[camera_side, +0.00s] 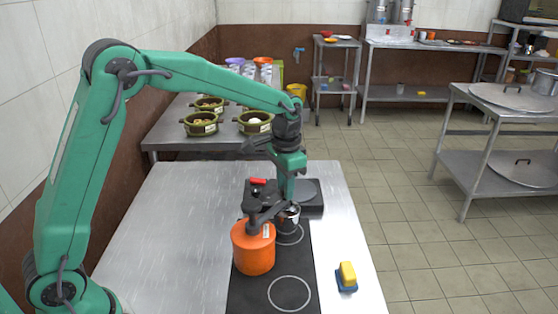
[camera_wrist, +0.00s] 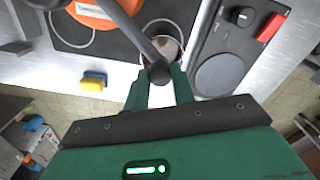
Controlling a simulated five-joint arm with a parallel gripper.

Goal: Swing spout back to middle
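The spout is a dark grey bar (camera_wrist: 137,38) with a rounded knob at its near end in the wrist view. In the side view the dark bar (camera_side: 262,216) lies across the top of the orange pot (camera_side: 252,250). My gripper (camera_wrist: 160,82) has its two green fingers apart, one on each side of the knob; I cannot tell whether they press on it. In the side view my gripper (camera_side: 288,203) points down just right of the orange pot, its fingertips partly hidden. A small steel pot (camera_wrist: 166,32) stands beyond the knob in the wrist view.
A black hob (camera_side: 265,290) with ring marks lies under the pots. A scale-like black unit (camera_side: 309,192) with a red switch stands behind. A yellow and blue sponge (camera_side: 346,277) lies at the right table edge. The steel table's left side (camera_side: 190,220) is clear.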

